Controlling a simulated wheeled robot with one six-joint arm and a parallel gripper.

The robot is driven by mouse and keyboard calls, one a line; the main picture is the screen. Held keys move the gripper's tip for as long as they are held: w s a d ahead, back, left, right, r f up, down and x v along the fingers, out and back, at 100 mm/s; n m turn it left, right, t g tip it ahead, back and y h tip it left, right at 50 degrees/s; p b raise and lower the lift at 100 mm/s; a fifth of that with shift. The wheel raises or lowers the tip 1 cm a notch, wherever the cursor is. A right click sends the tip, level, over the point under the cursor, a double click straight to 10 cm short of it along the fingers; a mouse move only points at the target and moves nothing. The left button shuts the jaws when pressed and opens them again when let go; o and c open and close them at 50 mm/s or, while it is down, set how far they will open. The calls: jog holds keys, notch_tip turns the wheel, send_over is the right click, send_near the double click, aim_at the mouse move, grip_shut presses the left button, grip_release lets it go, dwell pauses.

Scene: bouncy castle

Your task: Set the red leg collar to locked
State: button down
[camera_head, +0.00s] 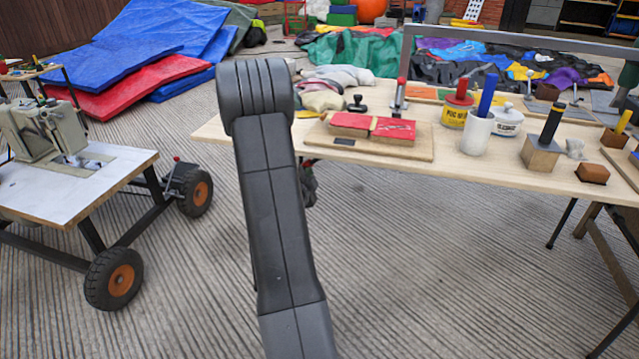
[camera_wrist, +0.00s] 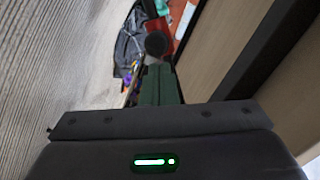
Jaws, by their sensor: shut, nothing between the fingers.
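I cannot make out a red leg collar for certain in either view. The wooden work table (camera_head: 400,170) stands in front of me, and parts of its legs are hidden by my arm and the tabletop. My gripper shows in the wrist view (camera_wrist: 160,88) as dark greenish fingers, shut and empty, beside the pale wooden surface at right. A dark round end (camera_wrist: 156,43) shows just beyond the fingertips; I cannot tell what it belongs to, or whether they touch. In the head view, a dark shape beside my arm under the table edge may be my gripper.
Ribbed floor (camera_head: 400,270) is clear below the table.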

dwell(0.3)
jog(key=w+a+f+b, duration=0.1)
jog(key=a+f+b, duration=0.3)
jog(key=shift+w+a, duration=0.25)
jog(key=shift+a, duration=0.15)
jog(key=shift+f, duration=0.1)
